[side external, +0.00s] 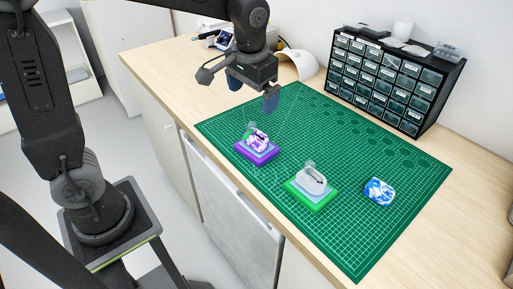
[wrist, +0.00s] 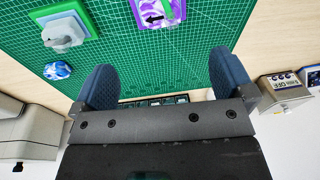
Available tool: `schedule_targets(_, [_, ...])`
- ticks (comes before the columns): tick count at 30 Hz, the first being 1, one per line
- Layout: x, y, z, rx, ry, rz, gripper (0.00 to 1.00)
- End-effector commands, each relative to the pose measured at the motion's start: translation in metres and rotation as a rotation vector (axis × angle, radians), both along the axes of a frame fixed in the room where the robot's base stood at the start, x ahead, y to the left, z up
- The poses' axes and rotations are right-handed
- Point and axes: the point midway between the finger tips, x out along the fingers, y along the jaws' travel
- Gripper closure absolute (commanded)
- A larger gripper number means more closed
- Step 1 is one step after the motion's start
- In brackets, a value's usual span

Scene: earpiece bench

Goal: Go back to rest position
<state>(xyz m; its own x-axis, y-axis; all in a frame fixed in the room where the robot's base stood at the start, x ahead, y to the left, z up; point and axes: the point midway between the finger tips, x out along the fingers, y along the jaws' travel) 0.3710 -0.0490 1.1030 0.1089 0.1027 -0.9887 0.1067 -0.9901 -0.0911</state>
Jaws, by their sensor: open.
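My gripper (side external: 254,92) is raised above the far left part of the green cutting mat (side external: 400,205). In the wrist view its two blue fingers (wrist: 164,88) are wide apart with nothing between them. A purple base (side external: 262,156) holds a purple-and-white piece (side external: 258,138) on the mat, below and in front of my gripper. A green base (side external: 308,198) to its right holds a white-grey piece (side external: 310,180). A blue-and-white piece (side external: 379,191) lies alone on the mat further right. The wrist view shows the purple base (wrist: 172,14) only partly.
A black drawer cabinet (side external: 385,80) with items on top stands behind the mat. A white curved object (side external: 300,64) and a small device (side external: 222,40) are at the back left of the wooden bench (side external: 160,60). The mat's front right is clear.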

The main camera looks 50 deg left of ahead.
Motion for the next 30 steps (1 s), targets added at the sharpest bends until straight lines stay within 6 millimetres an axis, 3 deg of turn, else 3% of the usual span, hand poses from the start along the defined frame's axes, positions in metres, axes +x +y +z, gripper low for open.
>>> schedule_targets(7, [-0.073,0.002,0.030,-0.039,-0.154,-0.049,0.00])
schedule_targets(15, [-0.145,0.001,0.028,-0.065,-0.317,-0.102,0.00])
schedule_targets(21, [-0.165,0.000,0.020,-0.070,-0.372,-0.120,0.00])
schedule_targets(30, [-0.167,0.000,0.019,-0.070,-0.377,-0.124,0.00])
